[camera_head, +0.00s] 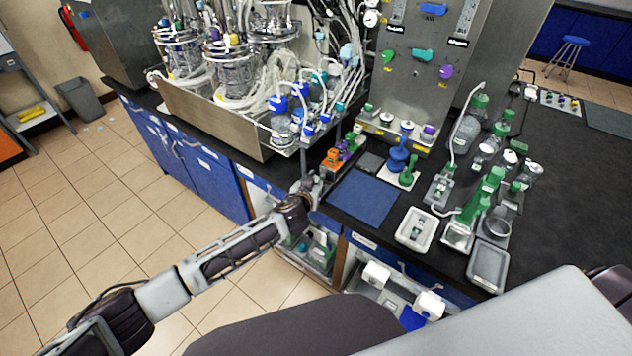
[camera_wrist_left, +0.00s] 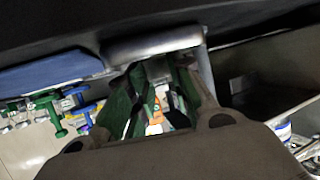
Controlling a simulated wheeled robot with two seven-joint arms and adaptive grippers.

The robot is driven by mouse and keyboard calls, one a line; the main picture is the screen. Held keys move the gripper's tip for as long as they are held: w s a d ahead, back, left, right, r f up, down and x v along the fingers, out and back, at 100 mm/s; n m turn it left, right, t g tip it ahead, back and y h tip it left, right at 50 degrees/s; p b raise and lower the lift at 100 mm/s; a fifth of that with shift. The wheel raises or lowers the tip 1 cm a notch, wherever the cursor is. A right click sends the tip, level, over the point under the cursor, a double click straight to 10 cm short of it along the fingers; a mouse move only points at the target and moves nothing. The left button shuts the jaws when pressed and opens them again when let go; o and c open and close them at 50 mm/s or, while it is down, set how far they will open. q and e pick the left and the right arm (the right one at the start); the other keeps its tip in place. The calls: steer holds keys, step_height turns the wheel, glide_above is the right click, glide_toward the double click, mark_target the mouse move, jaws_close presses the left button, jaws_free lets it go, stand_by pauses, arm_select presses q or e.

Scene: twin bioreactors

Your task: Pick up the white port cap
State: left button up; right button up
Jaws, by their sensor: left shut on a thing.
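My left gripper (camera_head: 308,187) is at the front edge of the black bench, at the near end of a low rack. It is shut on a small pale thing that fits the white port cap; the fingers hide most of it. In the left wrist view the gripper (camera_wrist_left: 158,72) shows close up, dark and blurred, and the held thing is hard to make out. An orange cap (camera_head: 332,158) stands on the rack just behind the gripper, with green and purple ones further back. My right gripper is not in view.
The bioreactor vessels (camera_head: 228,62) stand in a steel tray (camera_head: 210,118) left of the rack. A blue mat (camera_head: 362,196) lies right of the gripper. A white tray (camera_head: 416,230) and several green-capped bottles stand further right. A drawer with white rolls (camera_head: 376,274) is below.

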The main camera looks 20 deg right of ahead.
arm_select(q)
steer(key=shift+r, duration=0.15)
steer(key=shift+s+a+r, duration=0.1)
steer(key=shift+a+r, duration=0.05)
step_height(320, 180, up, 6)
steer(key=shift+r, duration=0.15)
steer(key=s+a+b, duration=0.2)
steer(key=s+a, duration=1)
steer(key=a, duration=0.3)
steer(key=shift+a, duration=0.2)
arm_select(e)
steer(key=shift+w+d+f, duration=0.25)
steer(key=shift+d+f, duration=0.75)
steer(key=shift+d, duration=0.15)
arm_select(q)
steer(key=shift+r, duration=0.1)
